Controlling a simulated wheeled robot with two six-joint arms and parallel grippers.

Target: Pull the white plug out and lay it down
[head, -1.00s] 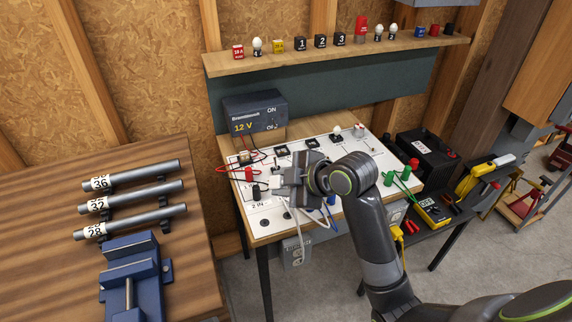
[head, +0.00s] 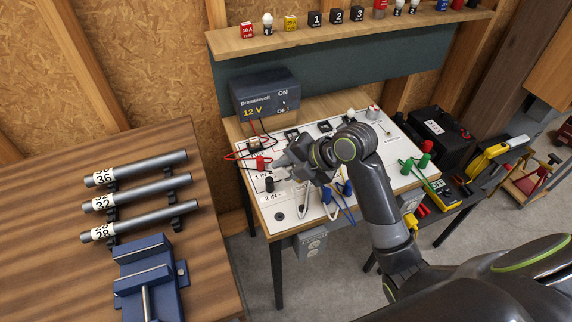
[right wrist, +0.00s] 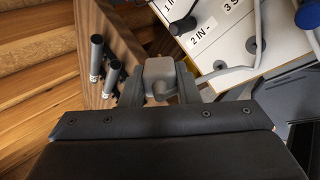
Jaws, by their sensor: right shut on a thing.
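My right gripper (head: 288,160) is over the left part of the white panel board (head: 262,213), near a red plug (head: 261,163) and a black plug (head: 269,184). In the right wrist view, its two fingers (right wrist: 158,88) are shut on the pale white plug (right wrist: 158,70), which looks grey in shade. A pale cable (right wrist: 222,74) runs right from near the plug. In that view the plug shows against brown wood, beside the board's edge. Its pin end is hidden. In the head view the gripper hides the plug. My left gripper is not in view.
A 12 V power supply (head: 264,93) with red and black leads stands behind the board. A wooden bench (head: 60,235) with pipes and a blue vise (head: 149,270) is at left. The board's front left corner has free room.

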